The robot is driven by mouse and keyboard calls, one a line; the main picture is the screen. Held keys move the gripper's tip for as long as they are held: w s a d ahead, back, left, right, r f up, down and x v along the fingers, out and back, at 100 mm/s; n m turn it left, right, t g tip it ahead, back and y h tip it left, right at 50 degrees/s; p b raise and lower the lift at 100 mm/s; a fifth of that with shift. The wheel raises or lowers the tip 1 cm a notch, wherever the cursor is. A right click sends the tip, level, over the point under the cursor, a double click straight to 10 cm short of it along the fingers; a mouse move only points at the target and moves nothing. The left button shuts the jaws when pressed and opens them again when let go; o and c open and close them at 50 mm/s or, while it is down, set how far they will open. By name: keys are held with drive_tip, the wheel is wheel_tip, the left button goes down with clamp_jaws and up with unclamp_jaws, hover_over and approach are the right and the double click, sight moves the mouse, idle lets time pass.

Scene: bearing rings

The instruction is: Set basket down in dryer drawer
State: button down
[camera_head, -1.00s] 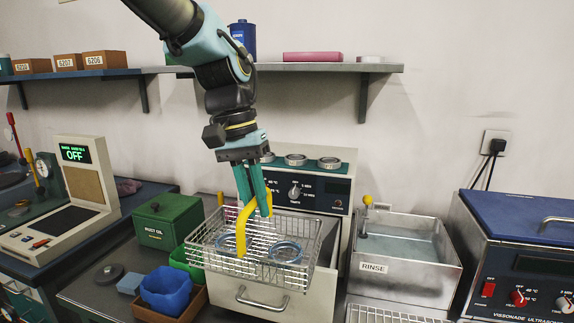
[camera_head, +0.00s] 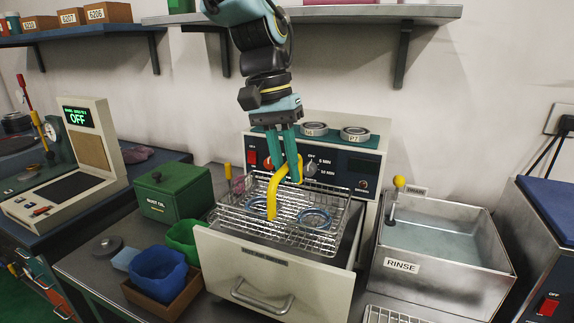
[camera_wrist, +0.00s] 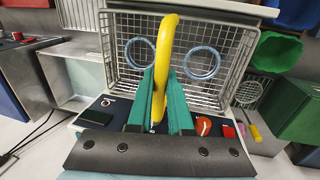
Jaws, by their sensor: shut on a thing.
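The wire basket (camera_head: 332,241) holds two bearing rings (camera_head: 314,218) and has a yellow handle (camera_head: 275,203). It sits over the open dryer drawer (camera_head: 265,268), its lower part behind the drawer's front panel; I cannot tell whether it touches the drawer floor. My gripper (camera_head: 290,178) is shut on the yellow handle. In the wrist view the green fingers (camera_wrist: 160,85) close around the handle (camera_wrist: 166,45), with the basket mesh (camera_wrist: 182,95) and both rings beyond. The dryer (camera_head: 345,165) stands behind the basket.
A steel rinse tank (camera_head: 440,285) stands to the right. A green rust oil box (camera_head: 172,195), a green bin (camera_head: 184,240) and a blue bin (camera_head: 160,272) stand to the left. A shelf (camera_head: 380,13) runs along the wall above.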

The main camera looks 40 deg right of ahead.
wheel_tip(320, 180, down, 15)
drive_tip(key=b, duration=0.8)
drive_tip(key=shift+a, duration=0.1)
idle(0.9)
drive_tip(key=c, duration=0.8)
unclamp_jaws()
drive_tip(key=shift+o, duration=0.2)
drive_tip(key=shift+f, duration=0.1)
wheel_tip(320, 180, up, 11)
drive_tip(key=p, duration=1)
